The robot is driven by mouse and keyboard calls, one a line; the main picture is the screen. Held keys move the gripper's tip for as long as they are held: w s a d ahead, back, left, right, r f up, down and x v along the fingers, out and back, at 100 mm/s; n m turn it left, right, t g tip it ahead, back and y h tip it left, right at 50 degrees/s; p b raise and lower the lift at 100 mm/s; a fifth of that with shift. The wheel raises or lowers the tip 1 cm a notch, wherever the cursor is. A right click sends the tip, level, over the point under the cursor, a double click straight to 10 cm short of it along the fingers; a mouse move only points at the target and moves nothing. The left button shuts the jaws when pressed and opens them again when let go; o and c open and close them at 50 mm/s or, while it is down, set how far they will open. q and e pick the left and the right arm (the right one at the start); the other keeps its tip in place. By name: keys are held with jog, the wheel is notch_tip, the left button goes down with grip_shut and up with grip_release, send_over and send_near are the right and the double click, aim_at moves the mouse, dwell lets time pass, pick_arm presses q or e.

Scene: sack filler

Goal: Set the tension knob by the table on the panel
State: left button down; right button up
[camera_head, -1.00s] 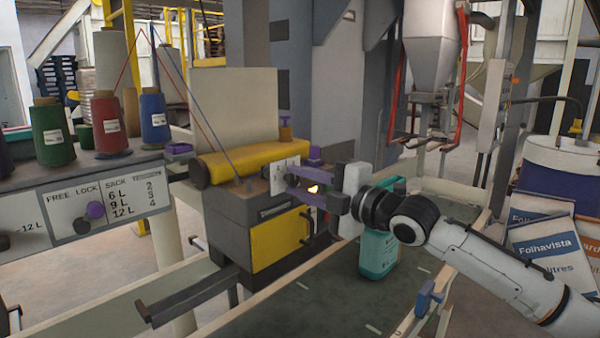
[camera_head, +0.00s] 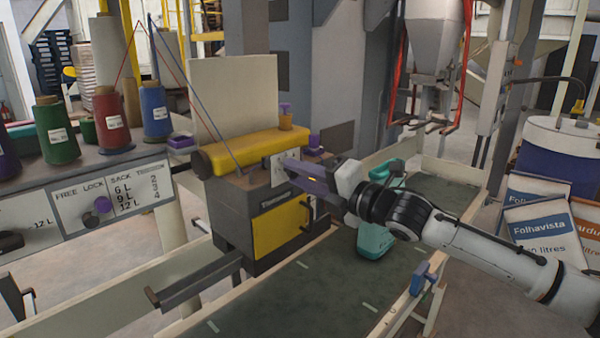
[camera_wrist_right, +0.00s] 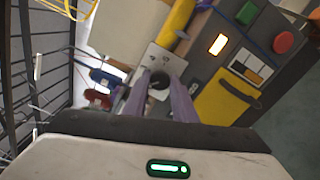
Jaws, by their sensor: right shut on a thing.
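The tension knob (camera_wrist_right: 159,81) is a small dark round knob on a pale plate on the machine. In the right wrist view it sits between the purple fingers of my right gripper (camera_wrist_right: 160,88), which is shut on it. In the head view the right gripper (camera_head: 288,168) reaches the pale plate (camera_head: 282,172) from the right, and its fingers hide the knob. The knob's setting cannot be read. The panel (camera_head: 70,208) at the left carries the printed table (camera_head: 136,190), with sack sizes 6 L, 9 L, 12 L beside 2, 3, 4. My left gripper is not in view.
The machine has a yellow door (camera_head: 278,232) and a yellow roll (camera_head: 255,150). Green and red buttons show in the wrist view. Thread cones (camera_head: 107,122) stand above the panel. A teal container (camera_head: 375,240) stands below my right arm on the dark conveyor (camera_head: 330,285).

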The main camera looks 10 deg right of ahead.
jog(key=shift+f, duration=0.1)
jog(key=o, duration=1)
jog(key=shift+o, duration=0.2)
jog(key=b+v, duration=0.1)
jog(key=v, duration=0.9)
jog(key=shift+s+b, duration=0.2)
jog(key=shift+b, duration=0.2)
